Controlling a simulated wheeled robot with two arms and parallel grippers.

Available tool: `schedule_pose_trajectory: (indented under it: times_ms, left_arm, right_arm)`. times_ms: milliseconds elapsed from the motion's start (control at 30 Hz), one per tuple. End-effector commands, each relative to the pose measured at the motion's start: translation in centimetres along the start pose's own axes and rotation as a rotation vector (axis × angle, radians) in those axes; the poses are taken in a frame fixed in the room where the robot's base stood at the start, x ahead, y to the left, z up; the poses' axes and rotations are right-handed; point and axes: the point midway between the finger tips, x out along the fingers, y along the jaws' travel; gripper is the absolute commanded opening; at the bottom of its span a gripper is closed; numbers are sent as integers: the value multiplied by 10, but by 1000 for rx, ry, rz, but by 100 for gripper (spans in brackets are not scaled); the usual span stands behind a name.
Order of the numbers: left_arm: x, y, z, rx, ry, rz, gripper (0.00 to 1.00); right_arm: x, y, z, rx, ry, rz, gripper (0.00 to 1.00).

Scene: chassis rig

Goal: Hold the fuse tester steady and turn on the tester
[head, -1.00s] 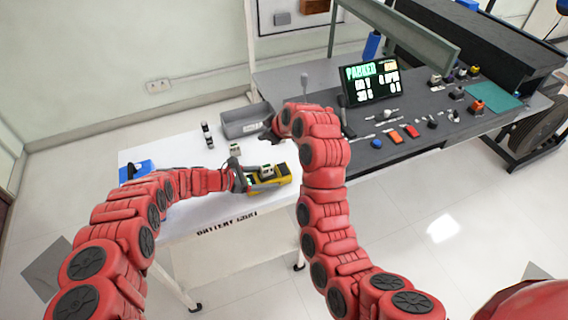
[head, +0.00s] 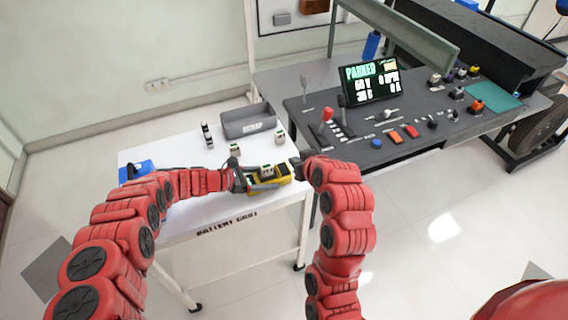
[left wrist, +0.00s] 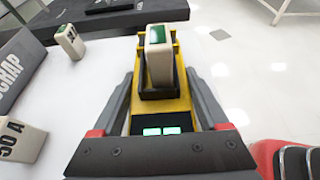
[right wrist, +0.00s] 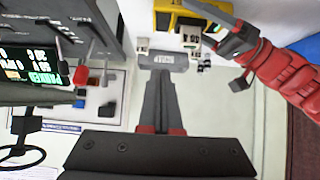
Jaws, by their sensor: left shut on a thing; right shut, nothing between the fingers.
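The yellow fuse tester (head: 284,181) sits at the front right of the white cart. In the left wrist view the tester (left wrist: 186,105) has an off-white, green-topped fuse (left wrist: 159,55) upright in its black socket. Two small windows (left wrist: 161,131) glow green. My left gripper (head: 262,180) is shut on the tester, with a finger along each side. My right gripper (head: 298,163) is shut and empty, just beyond the tester's right end and apart from it. In the right wrist view the tester (right wrist: 178,14) is at the top edge, past the shut fingers.
A grey scrap bin (head: 249,122) stands at the cart's back. Loose fuses stand on the cart, one beside the bin (head: 279,135) and one near the tester (head: 235,149). A blue object (head: 136,171) lies at left. The dark console (head: 400,150) with levers and a screen (head: 371,88) adjoins at right.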

Motion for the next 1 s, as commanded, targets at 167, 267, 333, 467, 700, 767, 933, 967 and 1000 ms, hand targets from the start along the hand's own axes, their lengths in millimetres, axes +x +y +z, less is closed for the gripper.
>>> schedule_pose_trajectory:
  times_ms: [167,267,333,467,700,767,933,967,1000]
  left_arm:
    - [0,0,0,0,0,0,12]
    - [0,0,0,0,0,0,12]
    - [0,0,0,1,-1,0,12]
    - [0,0,0,0,0,0,12]
    - [0,0,0,0,0,0,12]
    - [0,0,0,0,0,0,12]
    - [0,0,0,0,0,0,12]
    - [0,0,0,0,0,0,12]
    - [0,0,0,0,0,0,12]
  right_arm:
    - [8,0,0,0,-1,0,0]
    - [21,0,2,-1,-6,-2,0]
    - [32,0,1,-1,-4,0,0]
    - [56,0,1,-1,-3,-1,0]
    - [97,0,0,-2,-2,0,0]
    - [106,0,6,-1,-7,-1,0]
    - [121,0,21,0,-3,0,0]
    - [123,0,23,0,-4,0,0]
    - [125,0,26,-1,-4,-1,0]
